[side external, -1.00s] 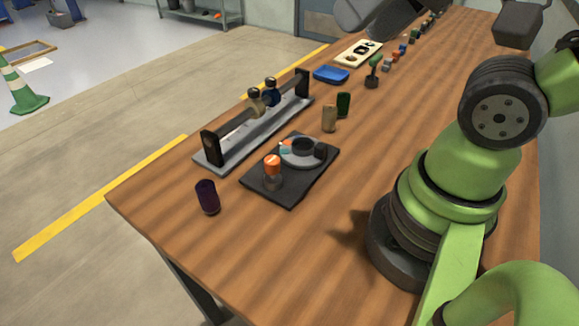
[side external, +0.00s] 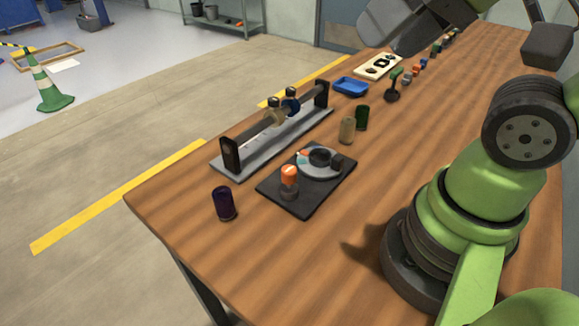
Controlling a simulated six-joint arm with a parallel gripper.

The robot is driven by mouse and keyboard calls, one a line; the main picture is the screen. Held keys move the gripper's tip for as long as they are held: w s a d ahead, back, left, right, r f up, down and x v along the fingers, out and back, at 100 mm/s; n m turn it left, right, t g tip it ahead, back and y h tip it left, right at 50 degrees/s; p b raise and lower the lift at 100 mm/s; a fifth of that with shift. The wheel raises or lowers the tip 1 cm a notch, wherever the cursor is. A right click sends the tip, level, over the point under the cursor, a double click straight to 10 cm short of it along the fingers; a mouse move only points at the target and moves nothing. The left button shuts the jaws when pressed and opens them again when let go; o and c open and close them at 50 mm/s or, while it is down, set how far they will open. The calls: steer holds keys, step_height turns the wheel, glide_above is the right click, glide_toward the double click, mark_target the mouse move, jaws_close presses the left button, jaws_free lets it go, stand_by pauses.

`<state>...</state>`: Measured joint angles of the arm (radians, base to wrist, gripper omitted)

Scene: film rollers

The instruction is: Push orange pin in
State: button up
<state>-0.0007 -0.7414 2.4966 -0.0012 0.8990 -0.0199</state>
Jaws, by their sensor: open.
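The orange pin (side external: 289,172) stands upright at the near left part of a black base plate (side external: 306,206). Its orange top shows above a greyish lower part, and its lower end is not clear. Beside it on the plate is a round grey dial (side external: 313,174) with a dark centre and a dark block at its right edge. My gripper (side external: 398,45) is at the top of the picture, dark grey and partly cut off. It is open and well away from the pin, with nothing seen in it.
A rail stand (side external: 270,146) with two rollers is behind the plate. A dark purple cylinder (side external: 224,204) stands at the left. Tan (side external: 347,130) and green (side external: 362,117) cylinders stand to the right. A blue tray (side external: 350,87) and small parts lie farther back. The near table is bare.

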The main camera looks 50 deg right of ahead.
steer(key=n, duration=0.1)
steer(key=n+g+h, duration=0.2)
steer(key=n+g, duration=0.5)
steer(key=n, duration=2.3)
glide_above(289, 169)
step_height(289, 169, down, 17)
steer(key=shift+r, duration=0.2)
step_height(289, 169, down, 9)
steer(key=shift+f, duration=0.1)
